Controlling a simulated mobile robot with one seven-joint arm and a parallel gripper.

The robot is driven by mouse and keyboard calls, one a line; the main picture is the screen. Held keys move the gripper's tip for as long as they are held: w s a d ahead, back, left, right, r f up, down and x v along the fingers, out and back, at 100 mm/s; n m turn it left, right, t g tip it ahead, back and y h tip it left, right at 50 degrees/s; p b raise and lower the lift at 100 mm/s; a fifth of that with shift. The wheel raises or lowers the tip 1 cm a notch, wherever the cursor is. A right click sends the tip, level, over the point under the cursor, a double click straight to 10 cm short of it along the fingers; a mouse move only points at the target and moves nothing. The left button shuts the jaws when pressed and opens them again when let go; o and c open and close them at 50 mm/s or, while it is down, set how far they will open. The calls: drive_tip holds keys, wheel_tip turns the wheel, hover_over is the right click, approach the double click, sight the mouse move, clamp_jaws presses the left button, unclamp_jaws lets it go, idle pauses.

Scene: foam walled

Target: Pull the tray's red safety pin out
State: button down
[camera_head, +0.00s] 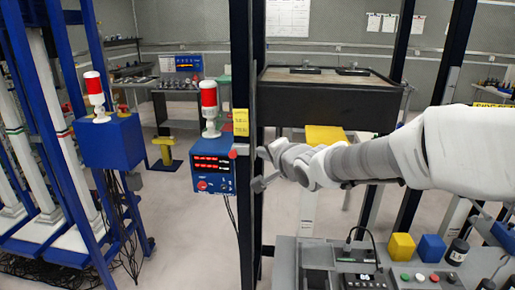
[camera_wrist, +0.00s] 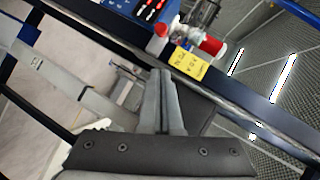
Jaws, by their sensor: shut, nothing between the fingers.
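A small red knob, which looks like the safety pin (camera_head: 233,154), sits on the dark upright post just below a yellow label, in front of a blue box. In the wrist view the red pin (camera_wrist: 162,30) shows beyond my fingertips, to the left of the label. The black tray (camera_head: 330,98) is behind the post, at upper middle. My gripper (camera_head: 262,167) is just right of the post and close to the pin. In the wrist view my gripper (camera_wrist: 161,73) has its fingers together and empty, apart from the pin.
The blue box (camera_head: 212,165) has red displays and a red-and-white beacon (camera_head: 209,105). The yellow label (camera_head: 241,122) is on the post (camera_head: 246,225). A bench with a yellow block (camera_head: 401,246) and a blue block (camera_head: 432,248) stands at lower right. Open floor lies left of the post.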

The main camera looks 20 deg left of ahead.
drive_tip(key=shift+p+v, duration=0.3)
drive_tip(key=shift+v, duration=0.9)
